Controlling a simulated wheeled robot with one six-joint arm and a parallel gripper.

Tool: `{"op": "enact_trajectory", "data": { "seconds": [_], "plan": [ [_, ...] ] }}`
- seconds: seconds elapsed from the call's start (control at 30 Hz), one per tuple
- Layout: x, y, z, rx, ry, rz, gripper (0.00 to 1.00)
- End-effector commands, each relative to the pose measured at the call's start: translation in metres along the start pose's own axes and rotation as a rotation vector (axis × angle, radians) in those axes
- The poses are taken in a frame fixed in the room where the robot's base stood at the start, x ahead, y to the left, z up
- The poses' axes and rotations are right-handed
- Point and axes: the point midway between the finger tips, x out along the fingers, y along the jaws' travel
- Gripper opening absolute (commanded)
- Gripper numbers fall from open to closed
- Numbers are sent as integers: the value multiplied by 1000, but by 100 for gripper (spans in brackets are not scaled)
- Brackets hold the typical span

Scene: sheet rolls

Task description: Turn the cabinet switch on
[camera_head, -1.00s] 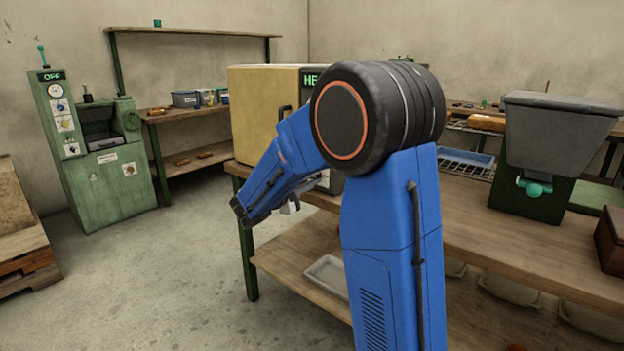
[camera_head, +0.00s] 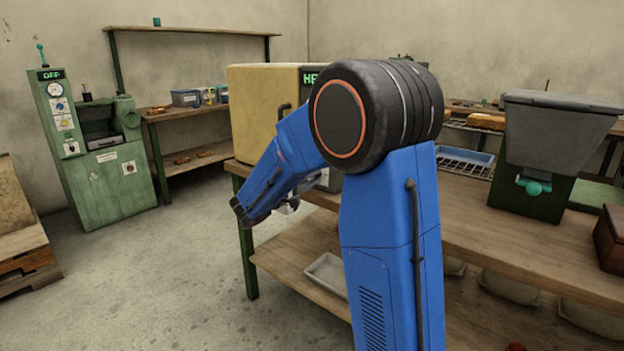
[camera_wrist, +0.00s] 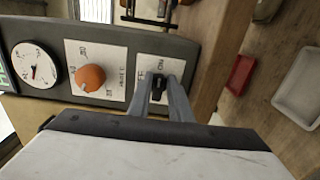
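The cabinet (camera_head: 262,112) is a yellow box on the workbench, with a dark front panel and green display letters, partly hidden behind my arm. In the wrist view its panel (camera_wrist: 100,104) appears sideways, with a white gauge, an orange knob (camera_wrist: 90,78) and a small black switch (camera_wrist: 158,88) on a white plate marked ON. My gripper (camera_wrist: 160,79) is in front of this plate, one grey finger on each side of the switch. The fingers are a little apart; I cannot tell whether they touch the switch. In the head view my gripper (camera_head: 287,207) is mostly hidden by my arm.
The workbench (camera_head: 470,215) also holds a grey hopper machine (camera_head: 558,125) at right. A pale tray (camera_head: 327,272) lies on its lower shelf. A green machine (camera_head: 100,165) reading OFF stands at far left. The floor between is clear.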

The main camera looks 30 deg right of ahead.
Motion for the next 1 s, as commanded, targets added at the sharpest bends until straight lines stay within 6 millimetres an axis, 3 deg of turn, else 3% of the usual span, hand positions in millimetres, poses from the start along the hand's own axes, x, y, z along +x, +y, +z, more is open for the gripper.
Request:
{"op": "enact_trajectory", "data": {
  "seconds": [0.47, 1.0],
  "plan": [
    [-7, 1, -1, 1, 3, 2, 31],
    [-93, 1, -2, 0, 6, 2, 31]
  ]
}}
